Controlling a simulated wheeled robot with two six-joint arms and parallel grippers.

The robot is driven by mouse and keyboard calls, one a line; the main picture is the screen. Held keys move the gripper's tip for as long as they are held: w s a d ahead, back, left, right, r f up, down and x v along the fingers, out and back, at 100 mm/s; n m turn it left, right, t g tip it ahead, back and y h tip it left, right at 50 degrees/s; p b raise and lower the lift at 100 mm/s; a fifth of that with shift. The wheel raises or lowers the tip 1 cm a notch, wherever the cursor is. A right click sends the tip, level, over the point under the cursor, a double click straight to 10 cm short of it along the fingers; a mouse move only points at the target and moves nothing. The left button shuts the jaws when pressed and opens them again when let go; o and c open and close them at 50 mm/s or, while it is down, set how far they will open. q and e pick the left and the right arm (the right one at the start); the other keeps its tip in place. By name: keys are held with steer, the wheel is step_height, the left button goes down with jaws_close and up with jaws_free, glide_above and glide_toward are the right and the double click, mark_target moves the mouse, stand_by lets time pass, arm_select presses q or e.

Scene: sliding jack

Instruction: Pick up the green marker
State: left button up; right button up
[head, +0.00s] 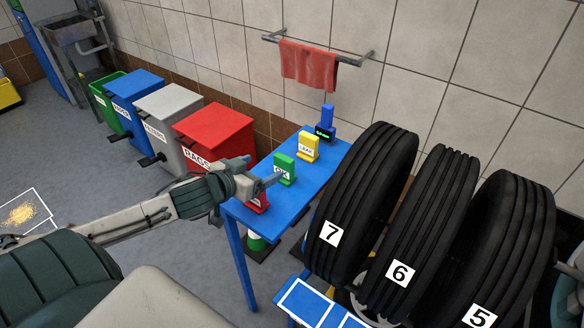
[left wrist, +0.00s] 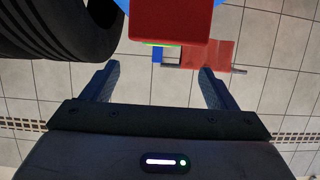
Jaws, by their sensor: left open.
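The green marker (head: 284,168), labelled OK, stands upright on the blue table (head: 303,188), between the red marker (head: 259,203) and the yellow marker (head: 309,147). My left gripper (head: 268,182) is over the table's near end, by the red marker and just short of the green one in the head view. In the left wrist view its jaws (left wrist: 157,72) are open with nothing held. There the red marker (left wrist: 170,22) fills the top middle, and only a thin strip of the green marker (left wrist: 160,44) shows behind it. My right gripper is not in view.
A blue marker (head: 326,120) stands at the table's far end. Tall tires (head: 350,190) stand close along the table's right side. A red bin (head: 214,133) and other bins are to the left. A red towel (head: 308,63) hangs on the wall rail.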

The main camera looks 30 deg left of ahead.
mark_target(282, 159)
arm_select(q)
steer(key=shift+x, duration=4.85)
steer(key=shift+a+f, duration=0.1)
steer(key=shift+s, duration=0.1)
steer(key=c, duration=1.1)
